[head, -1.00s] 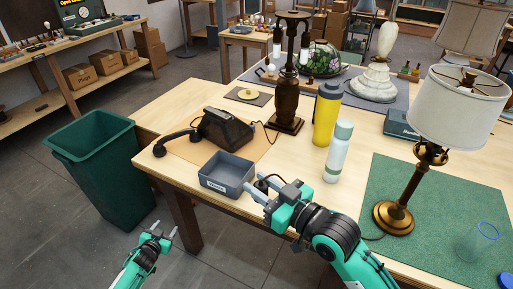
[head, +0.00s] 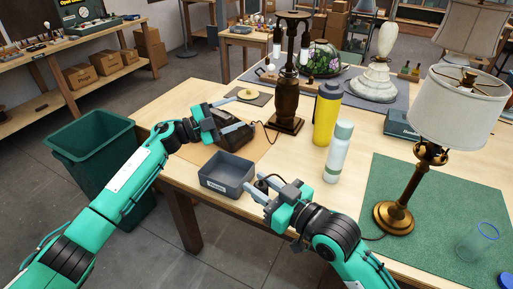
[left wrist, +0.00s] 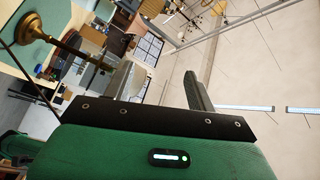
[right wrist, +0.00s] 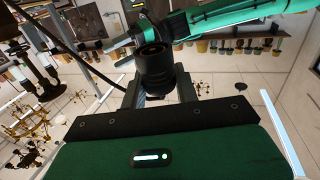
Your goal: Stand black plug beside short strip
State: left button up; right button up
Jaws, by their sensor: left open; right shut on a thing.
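My right gripper (head: 258,192) is shut on the black plug (head: 262,184), low over the table's front edge, just right of the small grey box. In the right wrist view the plug (right wrist: 155,68) is a dark, ribbed, round body between the two fingers, with a dark cord running up to the left. I cannot make out a short strip in any view.
The grey box (head: 226,175) stands at the front edge. A yellow bottle (head: 326,115), a pale bottle (head: 338,152) and a dark wooden lamp base (head: 288,105) stand behind. A brass lamp (head: 396,205) stands on the green mat (head: 385,180). A green bin (head: 85,150) is at left.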

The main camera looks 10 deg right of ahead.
pick_arm(q)
jog(key=s+d+r+m+g+y, duration=0.1)
jog(key=s+d+r+m+g, duration=0.5)
jog(key=s+m, duration=0.1)
jog(key=m+t+y, duration=0.1)
jog(key=m+y, duration=1.1)
jog(key=y, duration=0.4)
send_near(262, 185)
jog(key=f, duration=0.3)
jog(key=d+f, duration=0.1)
jog(key=f, duration=0.3)
jog(key=w+f, duration=0.1)
jog(key=f, duration=0.2)
jog(key=shift+d+f, duration=0.3)
jog(key=shift+f, duration=0.05)
